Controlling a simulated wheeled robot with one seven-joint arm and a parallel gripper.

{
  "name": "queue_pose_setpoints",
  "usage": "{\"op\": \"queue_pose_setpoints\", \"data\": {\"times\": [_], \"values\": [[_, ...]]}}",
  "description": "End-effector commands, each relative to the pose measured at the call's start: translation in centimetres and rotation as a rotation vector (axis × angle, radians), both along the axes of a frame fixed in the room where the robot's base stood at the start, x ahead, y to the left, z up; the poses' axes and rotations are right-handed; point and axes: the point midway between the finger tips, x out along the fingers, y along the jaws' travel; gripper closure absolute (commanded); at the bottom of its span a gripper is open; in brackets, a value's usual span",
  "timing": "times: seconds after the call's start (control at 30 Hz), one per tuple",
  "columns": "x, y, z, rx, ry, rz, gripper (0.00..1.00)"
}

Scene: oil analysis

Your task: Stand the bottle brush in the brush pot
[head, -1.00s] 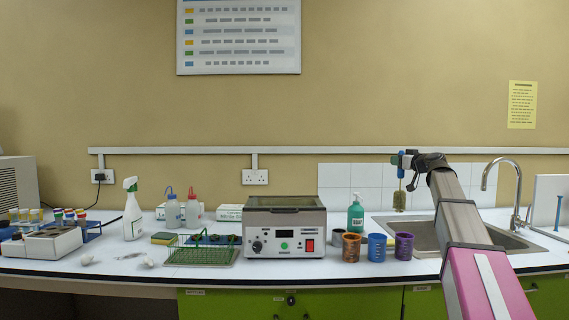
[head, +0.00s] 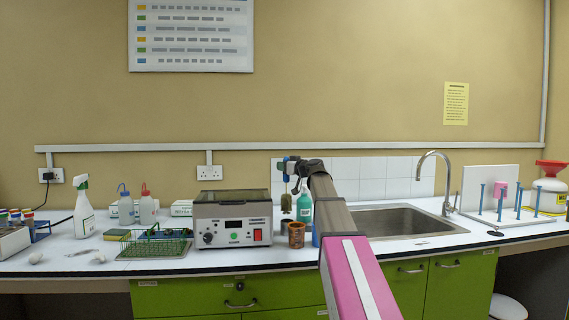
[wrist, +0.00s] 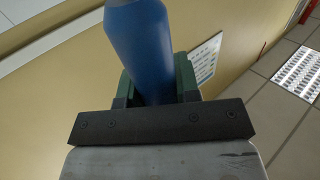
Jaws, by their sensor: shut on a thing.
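My gripper (head: 290,170) is shut on the blue handle of the bottle brush. In the wrist view the thick blue handle (wrist: 140,45) stands between the green finger pads. In the head view the brush hangs upright with its olive-brown bristle head (head: 286,203) down, in line with the left side of the orange-brown pot (head: 297,236) and apparently above it. A blue pot (head: 316,238) is partly hidden by my arm; the purple pot is hidden. I cannot tell which pot is the brush pot, nor the brush's exact depth.
A green bottle (head: 304,208) stands close behind the brush. The heating unit (head: 233,222) is just left of the pots. The sink (head: 400,220) and its tap (head: 447,180) are on the right. A green wire rack (head: 153,245) stands on the left.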

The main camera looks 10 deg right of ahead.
Motion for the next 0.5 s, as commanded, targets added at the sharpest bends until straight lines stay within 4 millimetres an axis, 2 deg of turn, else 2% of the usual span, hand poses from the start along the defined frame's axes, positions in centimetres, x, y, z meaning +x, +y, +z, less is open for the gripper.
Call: {"op": "queue_pose_setpoints", "data": {"times": [0.5], "values": [[0.0, 0.0, -3.6, 0.002, 0.001, -0.001, 0.94]]}}
